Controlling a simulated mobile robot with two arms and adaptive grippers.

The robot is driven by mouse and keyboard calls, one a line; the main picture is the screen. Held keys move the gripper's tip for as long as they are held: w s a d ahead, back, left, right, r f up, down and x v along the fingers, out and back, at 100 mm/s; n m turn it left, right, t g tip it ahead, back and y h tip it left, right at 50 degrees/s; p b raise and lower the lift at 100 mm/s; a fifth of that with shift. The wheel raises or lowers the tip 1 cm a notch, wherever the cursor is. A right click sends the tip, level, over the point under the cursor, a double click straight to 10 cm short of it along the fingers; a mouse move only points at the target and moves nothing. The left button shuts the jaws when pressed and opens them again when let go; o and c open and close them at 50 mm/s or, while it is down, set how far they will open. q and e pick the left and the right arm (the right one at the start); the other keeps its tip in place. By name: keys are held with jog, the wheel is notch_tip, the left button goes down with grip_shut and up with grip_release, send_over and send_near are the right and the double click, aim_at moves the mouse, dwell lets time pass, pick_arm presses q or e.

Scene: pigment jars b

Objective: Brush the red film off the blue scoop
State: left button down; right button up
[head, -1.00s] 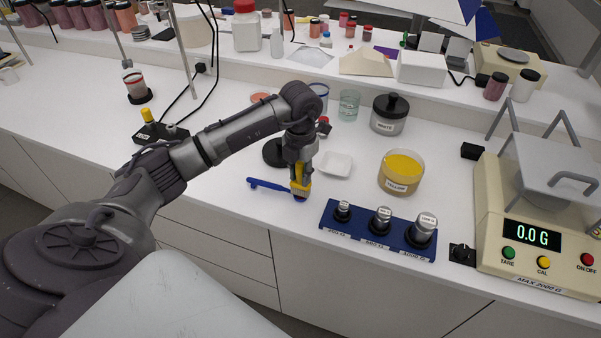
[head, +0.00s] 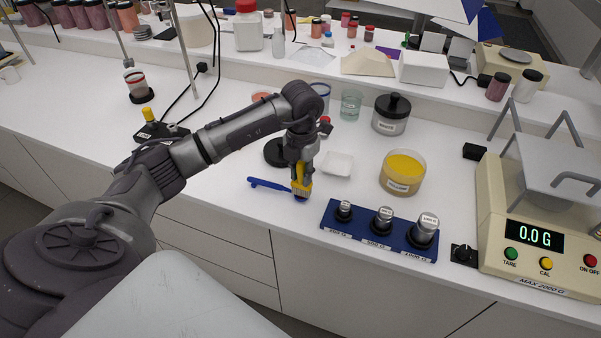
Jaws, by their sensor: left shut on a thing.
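The blue scoop (head: 268,184) lies on the white bench, its handle pointing left. Its bowl end is mostly hidden under my left gripper (head: 301,182) and what that gripper holds. The left gripper points down and is shut on a yellow brush (head: 302,192), whose lower end is at the scoop's bowl. I cannot tell whether the brush touches it. The red film cannot be made out at this size. My right gripper is not in view.
A blue weight rack (head: 378,231) with metal weights stands to the right, near the front edge. A white weighing dish (head: 338,164), a yellow pigment jar (head: 402,172) and a white-labelled jar (head: 391,114) stand behind. A balance (head: 535,225) fills the right side.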

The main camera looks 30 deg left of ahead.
pick_arm(q)
jog(key=shift+s+a, duration=0.1)
jog(key=shift+a, duration=0.2)
jog(key=shift+d, duration=0.1)
jog(key=shift+d, duration=0.25)
jog(key=shift+a+b, duration=0.3)
jog(key=shift+a, duration=0.05)
jog(key=shift+d, duration=0.35)
jog(key=shift+a, duration=0.35)
jog(key=shift+d, duration=0.35)
jog(key=shift+r, duration=0.15)
